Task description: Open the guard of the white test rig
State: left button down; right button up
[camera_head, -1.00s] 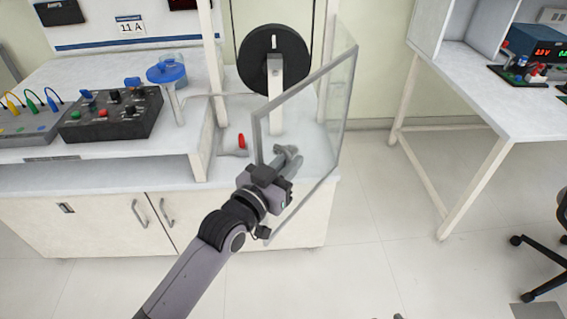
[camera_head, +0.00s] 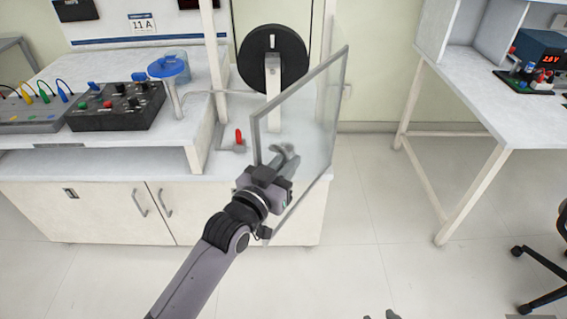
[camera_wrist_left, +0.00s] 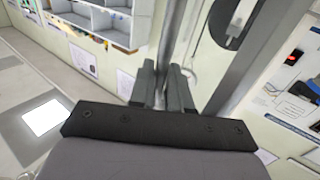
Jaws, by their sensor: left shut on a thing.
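The white test rig (camera_head: 222,80) stands on the bench, with a black wheel (camera_head: 258,66) on a pale upright. Its guard (camera_head: 318,108), a clear panel in a grey frame, stands swung out at an angle over the bench's right front. My left gripper (camera_head: 286,158) is shut on the guard near its front edge. In the left wrist view, the fingers (camera_wrist_left: 164,84) close around a grey upright part, and the exact contact is partly hidden. Small grey shapes at the head view's bottom edge may be my right gripper (camera_head: 380,315), mostly out of frame.
A red switch (camera_head: 239,138) sits on the rig's base. A black control box (camera_head: 116,106) and a blue-topped stand (camera_head: 168,68) are on the left. A second white bench (camera_head: 500,105) and a black chair (camera_head: 552,262) stand at right. The floor between the benches is clear.

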pick_arm(q)
jog(key=shift+d, duration=0.1)
dwell(0.5)
jog(key=c, duration=1.3)
grip_release()
jog(key=shift+c, duration=0.2)
jog(key=shift+s, duration=0.15)
jog(key=v, duration=0.7)
